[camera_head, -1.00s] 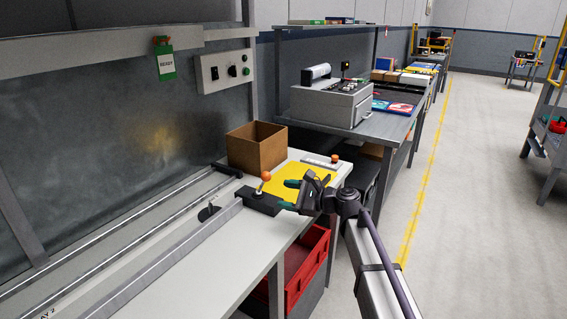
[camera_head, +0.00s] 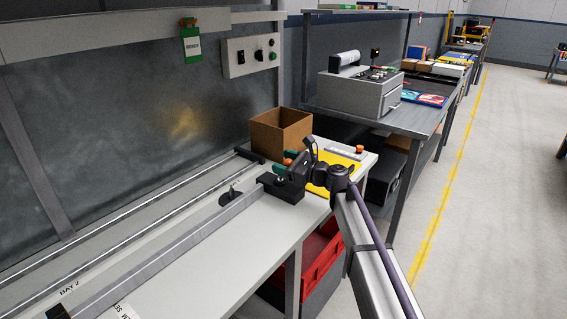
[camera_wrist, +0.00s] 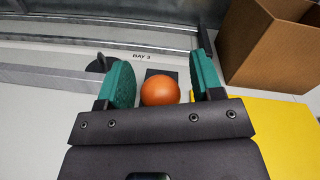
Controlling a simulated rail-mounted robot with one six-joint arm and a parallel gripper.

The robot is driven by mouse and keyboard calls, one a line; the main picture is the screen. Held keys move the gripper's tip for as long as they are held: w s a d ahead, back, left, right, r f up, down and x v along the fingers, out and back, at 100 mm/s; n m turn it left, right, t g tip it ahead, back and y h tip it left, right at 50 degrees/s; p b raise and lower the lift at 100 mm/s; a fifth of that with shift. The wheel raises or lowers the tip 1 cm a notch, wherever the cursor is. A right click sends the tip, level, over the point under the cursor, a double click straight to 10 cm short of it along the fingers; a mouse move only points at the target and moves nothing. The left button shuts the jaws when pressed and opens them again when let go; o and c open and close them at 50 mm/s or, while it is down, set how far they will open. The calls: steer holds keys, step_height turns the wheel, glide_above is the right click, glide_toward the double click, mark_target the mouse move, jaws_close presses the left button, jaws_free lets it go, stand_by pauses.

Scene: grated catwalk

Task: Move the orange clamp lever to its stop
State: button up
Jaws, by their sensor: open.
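The clamp lever's orange ball knob (camera_wrist: 160,91) lies between the two green-tipped fingers of my gripper (camera_wrist: 160,68) in the wrist view, with visible gaps on both sides. In the head view the knob (camera_head: 288,161) is partly covered by my gripper (camera_head: 275,166). The lever's shaft is hidden in both views. The black clamp block (camera_head: 284,190) sits at the end of the long grey bar on the white bench. My gripper is open, and the knob does not appear to touch either finger.
A cardboard box (camera_head: 281,131) stands close behind my gripper, with a yellow mat (camera_head: 345,161) beside it. An orange knob (camera_head: 359,149) on a grey plate is farther right. A long grey bar (camera_head: 165,256) runs along the bench. A red bin (camera_head: 322,257) is below.

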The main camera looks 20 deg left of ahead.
steer(key=shift+a, duration=0.2)
steer(key=c, duration=0.9)
